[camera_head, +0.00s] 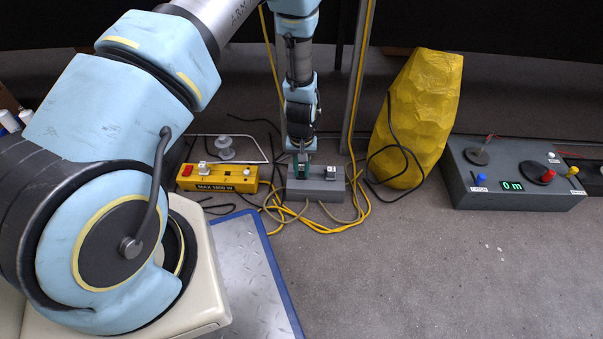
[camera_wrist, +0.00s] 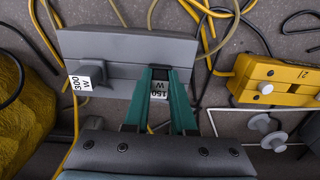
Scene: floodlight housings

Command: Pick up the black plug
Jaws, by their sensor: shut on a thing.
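My gripper (camera_wrist: 160,74) has teal fingers and is shut on a small plug with a white "150 W" label (camera_wrist: 159,88) in the wrist view. The fingers hide most of this plug, so its colour is hard to tell. It is at the grey socket block (camera_wrist: 140,48); I cannot tell whether it is still seated. A second plug, labelled "300 W" (camera_wrist: 84,80), is at the block's other end. In the head view my gripper (camera_head: 302,170) points down at the left part of the grey block (camera_head: 316,190), and the other labelled plug (camera_head: 331,172) is to its right.
A yellow power box (camera_head: 216,183) marked "MAX 1800 W" stands left of the block. Yellow and black cables (camera_head: 330,229) lie looped around it. A yellow faceted object (camera_head: 418,115) and a grey control box (camera_head: 520,195) reading "0 m" stand right. The front-right floor is clear.

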